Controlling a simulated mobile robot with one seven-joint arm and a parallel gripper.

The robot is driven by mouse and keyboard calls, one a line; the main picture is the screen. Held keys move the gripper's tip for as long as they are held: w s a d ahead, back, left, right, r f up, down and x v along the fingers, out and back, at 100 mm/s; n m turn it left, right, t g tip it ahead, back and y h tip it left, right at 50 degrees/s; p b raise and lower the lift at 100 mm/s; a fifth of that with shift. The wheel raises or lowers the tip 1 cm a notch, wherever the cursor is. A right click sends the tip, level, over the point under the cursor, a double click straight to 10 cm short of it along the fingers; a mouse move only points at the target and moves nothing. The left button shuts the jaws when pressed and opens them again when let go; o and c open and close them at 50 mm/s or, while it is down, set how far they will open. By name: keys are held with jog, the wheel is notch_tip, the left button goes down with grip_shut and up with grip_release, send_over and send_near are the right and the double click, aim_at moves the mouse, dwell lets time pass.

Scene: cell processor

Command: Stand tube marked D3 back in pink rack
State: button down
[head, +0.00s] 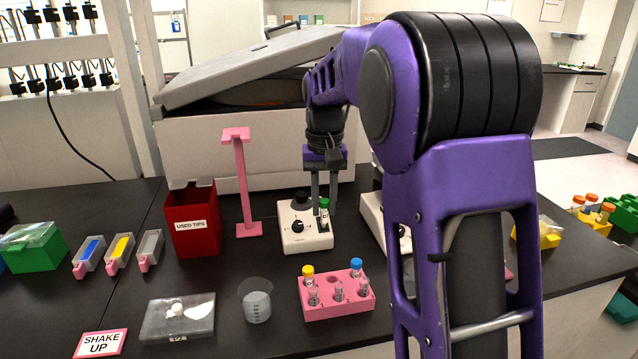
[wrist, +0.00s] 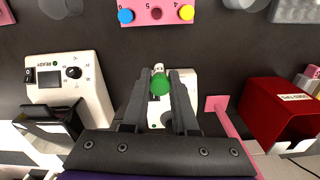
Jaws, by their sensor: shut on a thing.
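My gripper (head: 323,208) is shut on a green-capped tube (head: 324,204), just over or at the small white device with black knobs (head: 306,236). In the wrist view the tube's green cap (wrist: 160,85) sits between the fingers, and its mark cannot be read. I cannot tell whether the tube's lower end touches the device. The pink rack (head: 336,309) stands nearer, on the black bench. In the wrist view the rack (wrist: 143,12) is at the top edge.
A beaker (head: 257,302) and a clear tip box (head: 178,317) stand left of the rack. A pink stand (head: 241,185) and a red used-tips bin (head: 193,222) are left of the gripper. A second white device (head: 375,214) is partly behind my arm.

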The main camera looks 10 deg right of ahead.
jog(key=s+f, duration=0.3)
jog(key=s, duration=0.3)
jog(key=shift+s+d, duration=0.15)
jog(key=shift+s, duration=0.25)
jog(key=shift+f+b, duration=1.4)
jog(key=shift+f, duration=0.8)
jog(key=shift+f, duration=0.2)
jog(key=shift+f+b, duration=0.35)
jog(key=shift+f, duration=0.15)
jog(key=shift+f, duration=0.1)
jog(key=shift+f+b, duration=0.4)
jog(key=shift+f, duration=0.3)
jog(key=shift+f, duration=0.45)
